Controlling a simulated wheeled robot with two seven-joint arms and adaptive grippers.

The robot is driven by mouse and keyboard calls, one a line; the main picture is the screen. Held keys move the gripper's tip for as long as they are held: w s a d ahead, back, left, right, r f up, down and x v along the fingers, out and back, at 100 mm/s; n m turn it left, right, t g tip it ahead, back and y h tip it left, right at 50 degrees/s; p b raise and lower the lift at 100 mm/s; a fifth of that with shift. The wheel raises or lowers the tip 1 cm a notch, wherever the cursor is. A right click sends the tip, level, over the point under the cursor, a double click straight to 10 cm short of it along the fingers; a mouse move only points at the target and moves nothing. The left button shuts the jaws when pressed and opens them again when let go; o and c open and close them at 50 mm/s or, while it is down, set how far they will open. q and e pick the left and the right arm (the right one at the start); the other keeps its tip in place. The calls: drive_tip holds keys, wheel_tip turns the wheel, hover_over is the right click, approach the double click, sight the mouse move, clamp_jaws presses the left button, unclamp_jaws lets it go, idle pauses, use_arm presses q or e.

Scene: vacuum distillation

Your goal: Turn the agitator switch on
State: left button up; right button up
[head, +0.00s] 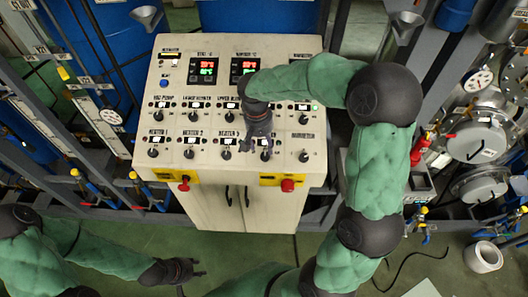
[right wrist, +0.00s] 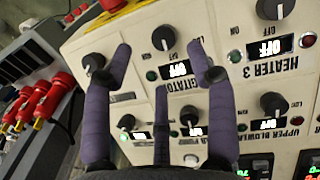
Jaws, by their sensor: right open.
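The agitator switch is a black knob (right wrist: 164,38) on the cream control panel (head: 180,80). Its display (right wrist: 178,69) reads OFF, and the label beside it is partly covered by a finger. In the head view the knob (head: 266,155) shows in the lower row, right by my right gripper (head: 256,148). In the right wrist view my right gripper (right wrist: 162,62) is open and empty, with its fingers spread around the line to the knob; I cannot tell whether any finger touches it. My left gripper (head: 198,268) is low over the floor, away from the panel; its opening is too small to judge.
The heater 3 knob (right wrist: 268,8) and its OFF display (right wrist: 270,50) are beside the agitator switch. Another knob (right wrist: 95,62) is close to a fingertip on the other side. Pipes and gauges (head: 478,82) stand at the right.

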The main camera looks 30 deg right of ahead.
sight(265, 156)
drive_tip(key=f, duration=0.6)
drive_tip(key=shift+w+d+p, duration=0.15)
drive_tip(key=shift+d+p, duration=0.15)
drive_tip(key=shift+f, duration=0.75)
drive_tip(key=c, duration=1.1)
